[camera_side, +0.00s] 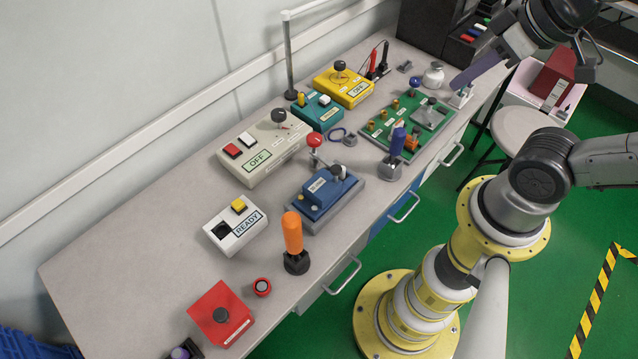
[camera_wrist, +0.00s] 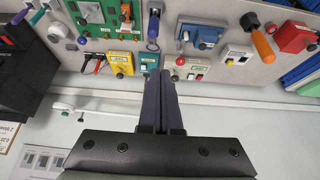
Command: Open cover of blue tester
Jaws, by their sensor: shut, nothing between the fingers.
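The blue tester (camera_side: 322,197) sits on a grey base near the front edge of the bench, in the middle of the side view. Its raised blue top has a pale label and a dark knob at its back right; the top appears to lie down on the body. It also shows in the wrist view (camera_wrist: 204,37), small and upper right of the fingers. My gripper (camera_side: 455,87) is above the far right end of the bench, well away from the tester. Its long purple fingers are together and empty, and they also show in the wrist view (camera_wrist: 160,76).
Around the tester stand a red-knobbed lever (camera_side: 314,142), an orange-handled switch (camera_side: 292,236), a white READY box (camera_side: 236,224) and a beige OFF box (camera_side: 264,150). A tall post (camera_side: 289,60) rises behind.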

